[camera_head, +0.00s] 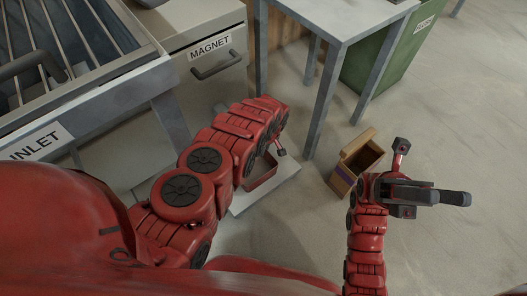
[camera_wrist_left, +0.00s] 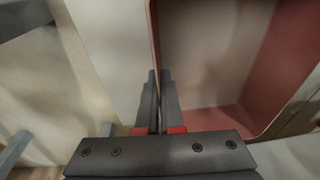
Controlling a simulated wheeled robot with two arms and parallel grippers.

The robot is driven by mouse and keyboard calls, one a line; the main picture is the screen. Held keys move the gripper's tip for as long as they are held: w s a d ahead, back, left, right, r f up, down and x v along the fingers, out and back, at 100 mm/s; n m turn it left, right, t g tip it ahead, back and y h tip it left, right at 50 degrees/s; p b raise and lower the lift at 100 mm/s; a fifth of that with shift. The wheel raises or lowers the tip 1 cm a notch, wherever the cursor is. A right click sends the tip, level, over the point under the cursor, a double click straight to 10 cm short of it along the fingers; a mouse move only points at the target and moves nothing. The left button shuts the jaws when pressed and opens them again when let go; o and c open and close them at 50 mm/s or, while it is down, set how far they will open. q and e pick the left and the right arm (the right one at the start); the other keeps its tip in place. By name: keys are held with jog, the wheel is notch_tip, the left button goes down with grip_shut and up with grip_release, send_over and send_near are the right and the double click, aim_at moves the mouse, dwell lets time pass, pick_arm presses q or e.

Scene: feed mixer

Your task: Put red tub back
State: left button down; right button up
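The red tub (camera_head: 262,172) is an open box sitting on a low white platform (camera_head: 284,172) beneath my left arm, which hides much of it. In the left wrist view the tub (camera_wrist_left: 285,75) fills the right side, with its pale inside and reddish wall showing. My left gripper (camera_wrist_left: 161,85) has one finger on each side of the tub's near wall and is closed on it. In the head view its fingers are hidden by the arm. My right gripper (camera_head: 455,198) is empty, away from the tub at the right; its finger gap is unclear.
A brown open box (camera_head: 347,170) stands on the floor between the tub and my right gripper. A grey table (camera_head: 345,18) and green bin (camera_head: 395,58) are behind. The machine with MAGNET drawer (camera_head: 212,62) is at left. Floor at far right is clear.

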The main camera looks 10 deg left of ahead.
pick_arm(q)
jog(key=c, duration=1.5)
grip_release()
jog(key=shift+f, duration=0.15)
jog(key=o, duration=0.4)
